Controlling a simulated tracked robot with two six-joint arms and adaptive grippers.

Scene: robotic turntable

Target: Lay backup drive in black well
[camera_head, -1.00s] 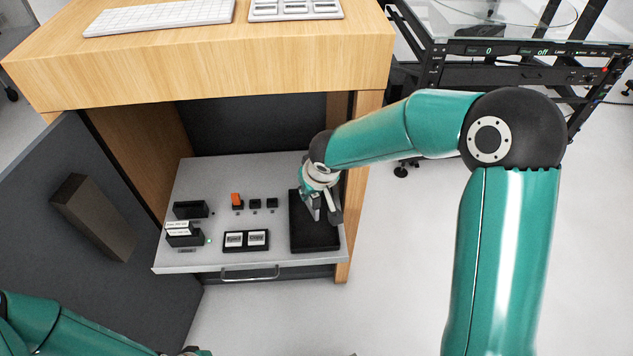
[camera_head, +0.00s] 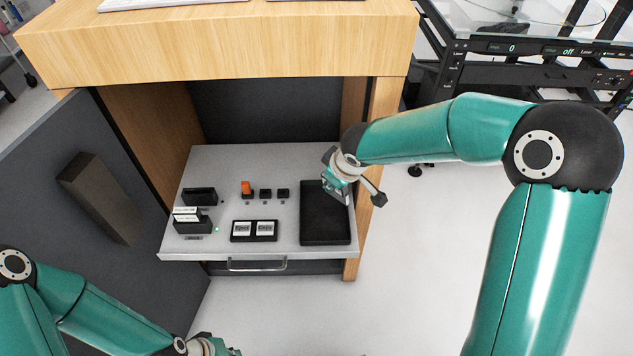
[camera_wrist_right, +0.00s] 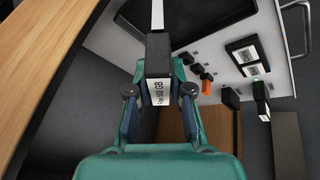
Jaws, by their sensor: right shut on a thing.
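My right gripper (camera_head: 340,186) is over the upper right edge of the black well (camera_head: 325,225), a dark rectangular recess at the right of the grey drawer. In the right wrist view my gripper (camera_wrist_right: 158,98) is shut on a black block (camera_wrist_right: 157,55) with a white label, which looks like the backup drive. The well shows past the block in that view (camera_wrist_right: 205,18). The block is not clear in the head view. My left gripper (camera_head: 218,346) is at the bottom edge, partly cut off; its fingers are unclear.
The grey drawer (camera_head: 270,165) holds two black slotted holders (camera_head: 198,197) at left, an orange piece (camera_head: 246,188) beside small black blocks, and a black frame (camera_head: 254,231) with two labelled pieces. Open floor lies to the right.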

